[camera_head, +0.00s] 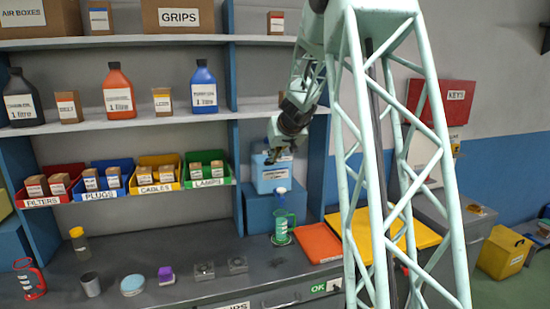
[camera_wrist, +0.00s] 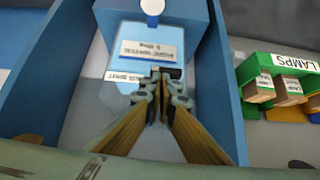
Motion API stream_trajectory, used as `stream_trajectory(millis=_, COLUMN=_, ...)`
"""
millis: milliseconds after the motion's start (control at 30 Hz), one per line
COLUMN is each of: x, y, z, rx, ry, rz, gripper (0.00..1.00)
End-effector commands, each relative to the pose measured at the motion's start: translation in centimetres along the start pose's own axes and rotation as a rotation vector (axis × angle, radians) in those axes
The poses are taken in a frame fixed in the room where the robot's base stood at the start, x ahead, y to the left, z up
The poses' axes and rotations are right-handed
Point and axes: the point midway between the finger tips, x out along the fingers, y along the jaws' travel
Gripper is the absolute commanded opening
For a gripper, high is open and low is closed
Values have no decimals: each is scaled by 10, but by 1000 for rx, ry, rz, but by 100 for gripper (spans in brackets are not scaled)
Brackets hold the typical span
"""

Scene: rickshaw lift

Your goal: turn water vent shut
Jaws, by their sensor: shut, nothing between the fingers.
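A light-blue water container (camera_head: 270,174) with white labels stands on a blue box (camera_head: 262,208) in the shelf bay. A small white and blue tap (camera_head: 281,190) sticks out low on its front. In the wrist view, a white round part (camera_wrist: 152,6), apparently the tap, shows at the top edge, and the labelled container (camera_wrist: 125,70) lies behind the fingers. My gripper (camera_head: 280,155) is near the container's upper part, above the tap. Its fingers (camera_wrist: 163,75) are shut and empty. Whether they touch the container cannot be told.
A green jug (camera_head: 281,228) stands below the tap on the dark bench (camera_head: 185,260). Blue shelf uprights (camera_head: 317,160) flank the bay. The green lamps bin (camera_head: 207,168) is to the left. Orange and yellow folders (camera_head: 318,243) lie right of the jug.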

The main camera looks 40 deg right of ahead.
Motion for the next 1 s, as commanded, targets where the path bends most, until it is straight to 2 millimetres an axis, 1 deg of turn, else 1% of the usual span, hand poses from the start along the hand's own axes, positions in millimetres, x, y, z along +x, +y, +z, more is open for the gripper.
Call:
stream_trajectory(millis=367, x=0, y=0, z=0, rx=0, ry=0, rz=0, gripper=0)
stream_trajectory(millis=567, x=-4, y=0, z=-3, rx=-1, ry=0, rz=0, gripper=0)
stream_trajectory(millis=767, x=-11, y=-2, z=-11, rx=-2, ry=0, rz=-1, gripper=0)
stream_trajectory(millis=1000, x=-24, y=-4, z=-25, rx=-3, ry=0, rz=-2, gripper=0)
